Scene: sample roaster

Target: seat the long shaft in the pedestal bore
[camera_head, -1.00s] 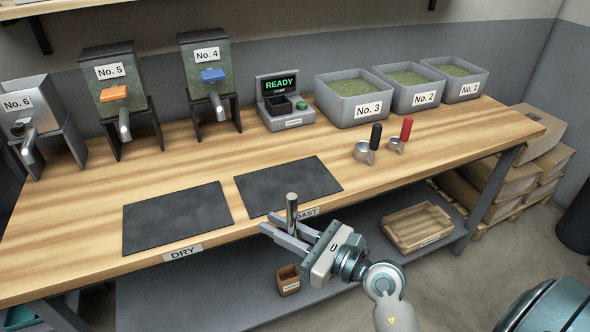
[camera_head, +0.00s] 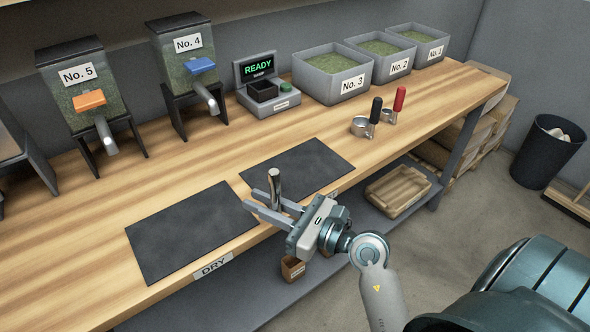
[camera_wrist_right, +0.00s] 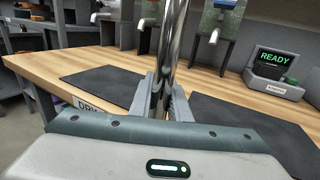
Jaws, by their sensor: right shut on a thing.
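The long shaft (camera_head: 274,186) is a shiny metal rod, roughly upright, in my right gripper (camera_head: 262,204). In the head view it stands out above the fingers, in front of the right dark mat near the table's front edge. In the right wrist view the shaft (camera_wrist_right: 173,45) rises between the two grey fingers (camera_wrist_right: 163,98), which are shut on it. Its lower end is hidden by the gripper. I cannot make out a pedestal with a bore in either view. My left gripper is not in view.
Two dark mats (camera_head: 197,232) (camera_head: 305,163) lie flat on the wooden table (camera_head: 200,160). Hoppers, a READY scale (camera_head: 268,92) and grey bins (camera_head: 335,84) line the back. Two handled cups (camera_head: 362,125) stand at the right. Below are a small brown box (camera_head: 292,269) and a wooden tray (camera_head: 398,190).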

